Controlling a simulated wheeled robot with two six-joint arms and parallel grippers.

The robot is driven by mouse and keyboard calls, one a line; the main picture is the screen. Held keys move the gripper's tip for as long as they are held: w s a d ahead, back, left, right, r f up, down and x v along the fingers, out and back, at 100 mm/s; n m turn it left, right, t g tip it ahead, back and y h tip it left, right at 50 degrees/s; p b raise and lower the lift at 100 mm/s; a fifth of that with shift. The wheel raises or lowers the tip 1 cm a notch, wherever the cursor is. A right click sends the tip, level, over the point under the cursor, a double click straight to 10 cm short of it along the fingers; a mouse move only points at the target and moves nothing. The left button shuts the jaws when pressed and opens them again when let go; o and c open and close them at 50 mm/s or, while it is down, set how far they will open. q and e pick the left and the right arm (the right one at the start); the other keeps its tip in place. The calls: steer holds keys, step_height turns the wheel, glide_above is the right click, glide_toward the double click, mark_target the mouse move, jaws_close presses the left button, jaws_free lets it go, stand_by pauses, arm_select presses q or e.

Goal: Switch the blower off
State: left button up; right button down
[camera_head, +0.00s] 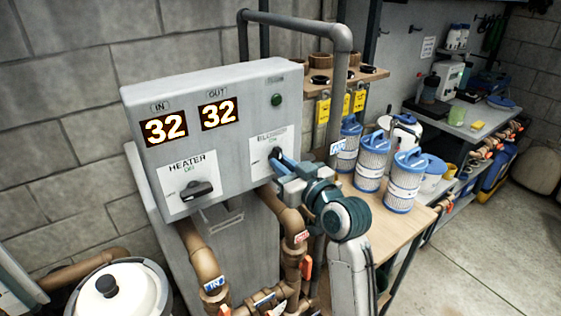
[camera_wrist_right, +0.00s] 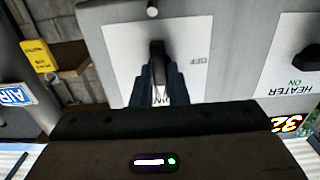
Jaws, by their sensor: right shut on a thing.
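The grey control box (camera_head: 225,150) stands in the middle left of the head view. Its blower plate (camera_head: 262,165) is on the right side of the front, under a dark green lamp (camera_head: 277,100). My right gripper (camera_head: 281,165) is at this plate and hides much of the blower knob. In the right wrist view the black blower knob (camera_wrist_right: 157,62) stands upright in the upside-down picture, between the fingers of my right gripper (camera_wrist_right: 160,88), which is shut on it. The OFF mark (camera_wrist_right: 195,62) is to the knob's right; letters show between the fingers. My left gripper is not in view.
The heater knob (camera_head: 197,190) is left of the blower plate. Two displays (camera_head: 220,113) read 32. Brown pipes (camera_head: 205,258) run below the box. A table (camera_head: 400,232) with blue and white filter cartridges (camera_head: 403,183) stands right of my arm. A grey pipe (camera_head: 340,90) rises behind the box.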

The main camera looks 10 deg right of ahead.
steer(key=shift+f+n+b, duration=0.15)
steer(key=shift+n+b, duration=0.45)
steer(key=shift+n, duration=0.5)
steer(key=n+b, duration=0.2)
steer(key=n, duration=0.4)
steer(key=shift+n+b, duration=0.3)
steer(key=shift+n, duration=0.1)
steer(key=n+b, duration=0.2)
steer(key=n, duration=0.4)
steer(key=shift+n+b, duration=0.3)
steer(key=shift+n, duration=0.1)
steer(key=n, duration=0.2)
steer(key=shift+n+b, duration=0.35)
steer(key=shift+n, duration=0.05)
steer(key=c, duration=1.3)
jaws_free()
steer(key=p+v, duration=0.1)
steer(key=v, duration=0.6)
